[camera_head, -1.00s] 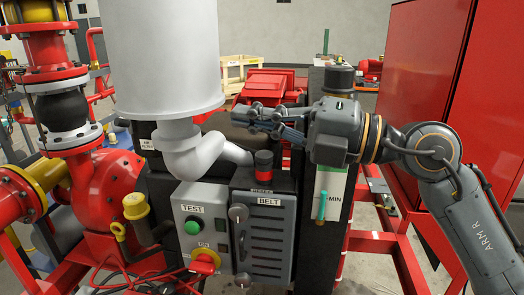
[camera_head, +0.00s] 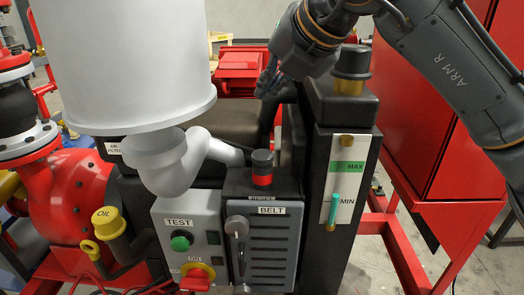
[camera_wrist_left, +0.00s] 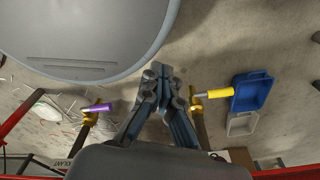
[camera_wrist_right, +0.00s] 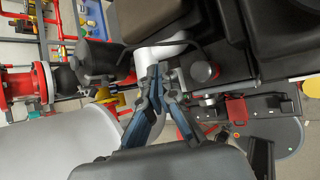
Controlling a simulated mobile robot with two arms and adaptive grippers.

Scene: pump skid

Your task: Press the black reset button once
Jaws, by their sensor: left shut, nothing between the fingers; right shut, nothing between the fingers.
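A black-topped cylinder with a red band (camera_head: 262,166) stands upright on the box labelled BELT (camera_head: 270,245). A round dark cap (camera_wrist_right: 203,71) in the right wrist view looks like the same part. My right gripper (camera_head: 266,86) is shut and empty, above and behind the cylinder, and not touching it. Its fingers also show in the right wrist view (camera_wrist_right: 155,80). My left gripper (camera_wrist_left: 160,78) is shut and empty above the floor, outside the head view.
A large grey-white canister (camera_head: 125,65) and its bent pipe (camera_head: 170,165) stand left of the cylinder. A panel with a green TEST button (camera_head: 181,241) and red ON knob (camera_head: 197,278) sits beside the BELT box. A black tank with a MAX/MIN gauge (camera_head: 347,180) rises at right.

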